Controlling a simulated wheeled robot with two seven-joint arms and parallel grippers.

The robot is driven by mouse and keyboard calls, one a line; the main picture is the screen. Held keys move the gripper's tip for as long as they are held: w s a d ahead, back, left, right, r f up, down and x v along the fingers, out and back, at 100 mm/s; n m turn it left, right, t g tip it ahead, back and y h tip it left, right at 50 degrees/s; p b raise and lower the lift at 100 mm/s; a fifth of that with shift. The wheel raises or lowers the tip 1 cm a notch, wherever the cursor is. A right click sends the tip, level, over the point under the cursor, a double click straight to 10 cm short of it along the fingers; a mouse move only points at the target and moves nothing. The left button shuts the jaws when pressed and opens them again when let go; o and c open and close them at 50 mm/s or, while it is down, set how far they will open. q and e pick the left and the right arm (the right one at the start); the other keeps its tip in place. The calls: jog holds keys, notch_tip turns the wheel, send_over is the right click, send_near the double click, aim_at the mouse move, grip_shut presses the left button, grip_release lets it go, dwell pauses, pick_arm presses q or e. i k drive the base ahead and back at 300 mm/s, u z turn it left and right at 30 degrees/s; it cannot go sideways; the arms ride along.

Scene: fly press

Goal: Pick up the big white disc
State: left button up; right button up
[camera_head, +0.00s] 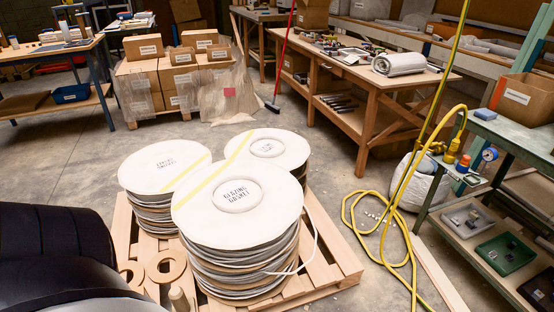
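The big white disc (195,212) lies flat on top of the front stack of discs (235,268). It has a raised round centre with dark lettering and a yellow stripe across its left part. A thin white strip (310,245) hangs at the stack's right side. Two more stacks stand behind it, each topped by a white disc: one at the left (150,170) and one at the right (285,143). All stand on a wooden pallet (335,255). Neither of my grippers is in view.
Wooden rings (165,268) and a short wooden peg (179,299) sit at the pallet's front left. A yellow hose (405,265) lies on the floor to the right, beside a green bench (500,130). A workbench (375,95) and boxes (150,80) stand behind. Some concrete floor is clear.

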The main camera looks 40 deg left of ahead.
aim_at(238, 203)
jog(key=i, duration=0.7)
jog(key=u, duration=3.15)
jog(key=i, duration=1)
jog(key=z, duration=0.05)
